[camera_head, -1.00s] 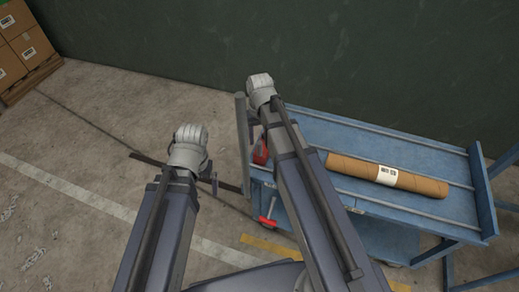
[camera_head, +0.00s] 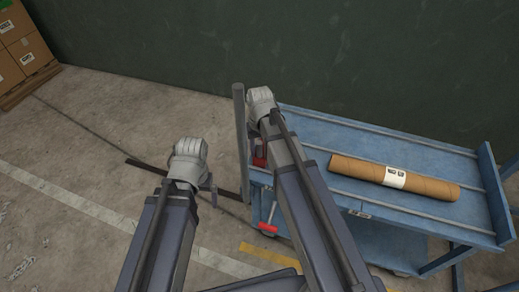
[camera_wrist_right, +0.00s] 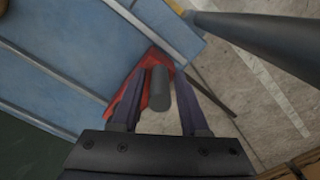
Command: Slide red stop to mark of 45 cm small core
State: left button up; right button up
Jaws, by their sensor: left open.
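A red piece (camera_wrist_right: 152,66), likely the red stop, lies at the blue cart's edge in the right wrist view; part of it shows in the head view (camera_head: 260,157). A grey cylinder (camera_wrist_right: 159,90) stands over it, between the fingers of my right gripper (camera_wrist_right: 160,78). The fingers reach down on either side; whether they touch it or the red piece is unclear. My left gripper (camera_head: 209,187) is open and empty, over the floor left of the cart. A brown cardboard core (camera_head: 395,178) with a white label lies on the cart top. No 45 cm mark is legible.
The blue cart (camera_head: 400,145) has rails along its top. A grey upright bar (camera_head: 240,140) rises at its left end. A red T-shaped handle (camera_head: 268,228) shows below the cart's front edge. A thin dark bar (camera_head: 146,165) lies behind my left arm. Boxes (camera_head: 22,50) stand far left.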

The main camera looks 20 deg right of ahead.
grip_shut()
dwell(1.1)
